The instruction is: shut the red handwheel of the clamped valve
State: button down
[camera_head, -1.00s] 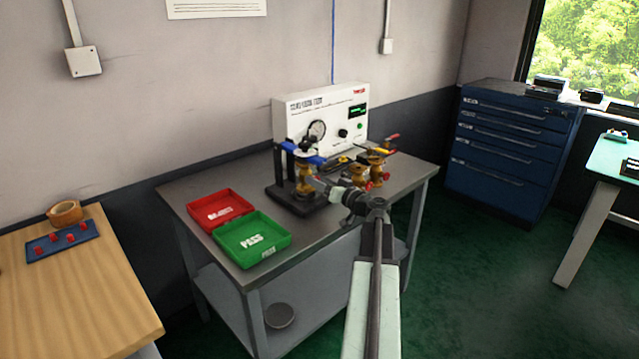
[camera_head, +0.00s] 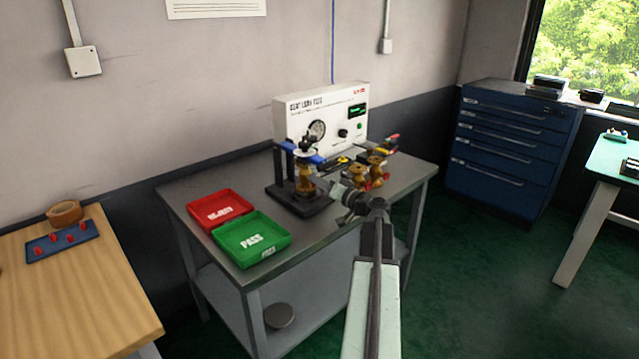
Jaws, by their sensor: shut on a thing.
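The clamped valve (camera_head: 305,181) is a brass body standing upright in a dark clamp stand (camera_head: 283,189) with a blue clamp bar (camera_head: 311,158). My gripper (camera_head: 329,186) reaches in from the right at the valve's side, its jaws shut. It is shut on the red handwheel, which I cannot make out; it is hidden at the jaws. How far the handwheel is turned cannot be seen.
Other brass valves (camera_head: 377,167) with red and yellow handles stand just right of my gripper. A white test box (camera_head: 328,112) with a gauge stands behind. A red tray (camera_head: 218,207) and a green PASS tray (camera_head: 252,240) are at the left of the grey table (camera_head: 180,193).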

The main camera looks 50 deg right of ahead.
jog(key=m, duration=0.4)
jog(key=shift+m, duration=0.3)
jog(key=m, duration=0.4)
jog(key=shift+f+m, duration=0.15)
jog(key=shift+m, duration=0.25)
jog(key=c, duration=1.1)
grip_release()
jog(key=shift+d, duration=0.1)
jog(key=shift+o, duration=0.2)
jog(key=shift+s, duration=0.15)
jog(key=s, duration=0.7)
jog(key=shift+s+a, duration=0.3)
